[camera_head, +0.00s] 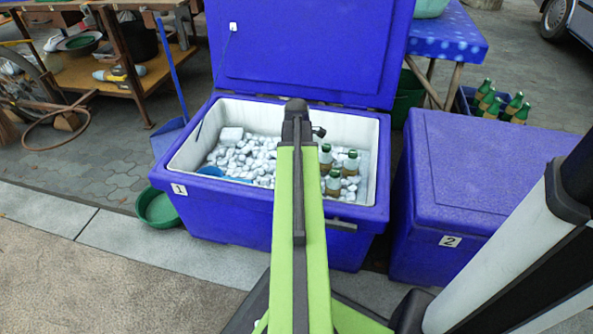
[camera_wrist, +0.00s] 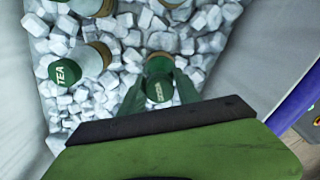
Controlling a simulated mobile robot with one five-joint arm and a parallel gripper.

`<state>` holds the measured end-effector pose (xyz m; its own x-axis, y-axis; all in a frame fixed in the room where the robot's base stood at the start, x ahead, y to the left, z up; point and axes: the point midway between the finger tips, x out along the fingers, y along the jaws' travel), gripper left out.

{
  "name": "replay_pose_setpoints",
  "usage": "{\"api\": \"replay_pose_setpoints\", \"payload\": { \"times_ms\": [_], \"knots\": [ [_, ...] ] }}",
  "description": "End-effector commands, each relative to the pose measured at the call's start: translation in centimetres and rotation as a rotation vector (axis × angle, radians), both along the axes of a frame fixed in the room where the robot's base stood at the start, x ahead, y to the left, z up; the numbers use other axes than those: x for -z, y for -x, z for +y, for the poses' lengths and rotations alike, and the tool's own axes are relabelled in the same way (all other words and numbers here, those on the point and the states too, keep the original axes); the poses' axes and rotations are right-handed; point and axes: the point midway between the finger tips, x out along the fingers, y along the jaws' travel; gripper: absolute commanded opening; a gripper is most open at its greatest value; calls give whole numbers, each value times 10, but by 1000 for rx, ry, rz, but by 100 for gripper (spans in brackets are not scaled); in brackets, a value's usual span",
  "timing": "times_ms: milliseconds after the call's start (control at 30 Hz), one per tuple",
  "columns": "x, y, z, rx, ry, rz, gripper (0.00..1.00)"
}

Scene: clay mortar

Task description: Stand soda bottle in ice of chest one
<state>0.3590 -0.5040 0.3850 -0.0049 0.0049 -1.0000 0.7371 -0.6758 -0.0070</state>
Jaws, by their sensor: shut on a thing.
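The chest one (camera_head: 230,204) is a blue cooler with a white "1" label, its lid up, full of ice (camera_head: 250,158). In the wrist view my gripper (camera_wrist: 160,93) has its green fingers on either side of a green-capped soda bottle (camera_wrist: 159,88), shut on it. The cap lettering seems to read "SODA". This bottle looks roughly upright among the ice cubes (camera_wrist: 125,30); how deep its base sits is hidden. In the head view my arm covers the gripper, and I cannot tell which bottle there is held.
A tea bottle (camera_wrist: 65,72) stands to the left of the held bottle, with others near the wrist view's top edge. A blue scoop (camera_head: 212,171) lies on the ice. Closed chest two (camera_head: 450,200) stands at right. A crate (camera_head: 462,102) with green-capped bottles is behind it.

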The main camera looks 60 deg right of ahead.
Motion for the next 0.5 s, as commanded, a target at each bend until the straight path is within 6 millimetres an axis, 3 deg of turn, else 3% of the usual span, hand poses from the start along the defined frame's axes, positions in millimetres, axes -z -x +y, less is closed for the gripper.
{"api": "replay_pose_setpoints", "payload": {
  "times_ms": [500],
  "knots": [
    [8,0,0,0,0,0,0]
  ]
}}
